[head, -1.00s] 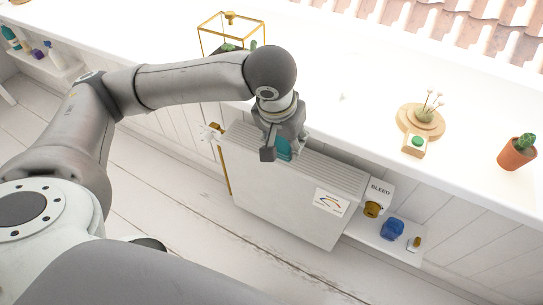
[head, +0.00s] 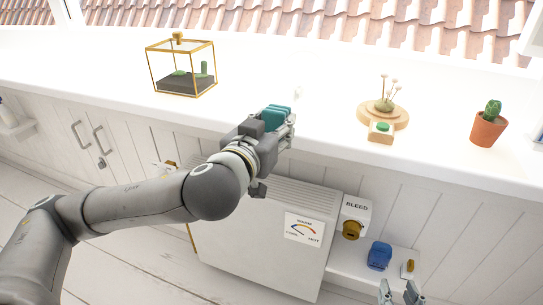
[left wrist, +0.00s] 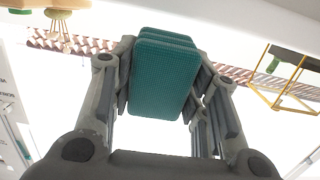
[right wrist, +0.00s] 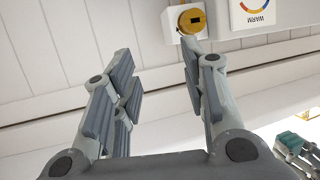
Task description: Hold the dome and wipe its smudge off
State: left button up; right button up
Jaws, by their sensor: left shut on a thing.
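My left gripper (head: 282,122) is shut on a teal, woven-looking pad (head: 275,114) and holds it over the front edge of the white worktop. The pad also shows between the fingers in the left wrist view (left wrist: 165,72). A round wooden base (head: 372,117) with a small plant and pale stalks stands on the worktop to the right. I cannot make out a clear dome over it, nor its smudge. My right gripper (head: 400,294) is low at the bottom edge of the head view; its fingers are apart and empty in the right wrist view (right wrist: 165,90).
A small box with a green button (head: 381,130) sits in front of the base. A gold-framed glass case (head: 182,68) stands left, a potted cactus (head: 488,128) right. A radiator (head: 250,245) is below the worktop, beside a low shelf with a blue item (head: 379,256).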

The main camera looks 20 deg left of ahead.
pick_arm(q)
jog(key=shift+s+d+r+t+b, duration=0.35)
jog(key=shift+s+t+b, duration=0.15)
jog(key=shift+t+b, duration=0.35)
jog(key=shift+w+r, duration=0.1)
jog(key=shift+w, duration=1.9)
pick_arm(e)
notch_tip(320, 180, up, 6)
jog(key=s+t, duration=0.1)
jog(key=t, duration=0.1)
jog(key=shift+s+d, duration=0.3)
jog(key=shift+d, duration=0.05)
